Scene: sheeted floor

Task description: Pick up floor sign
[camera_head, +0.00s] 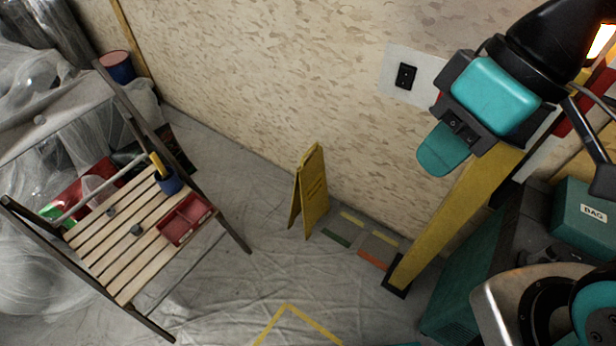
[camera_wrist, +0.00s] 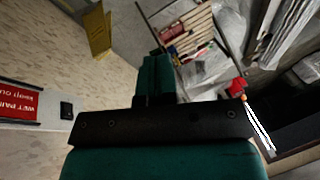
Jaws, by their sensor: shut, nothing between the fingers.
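The yellow floor sign (camera_head: 314,190) stands upright on the sheeted floor close to the patterned wall, in the middle of the head view. It is folded out like a tent, with markings on its right face too small to read. It also shows in the wrist view (camera_wrist: 97,30), near the top left. My gripper (camera_head: 442,150) is high at the upper right of the head view, well apart from the sign. Its teal fingers are together in the wrist view (camera_wrist: 156,72), with nothing between them.
A slatted wooden stand (camera_head: 115,245) with a red tray (camera_head: 186,219) and a blue cup (camera_head: 168,181) is at the left. A yellow post (camera_head: 455,215) rises right of the sign. Flat colored pieces (camera_head: 350,235) lie beside the sign.

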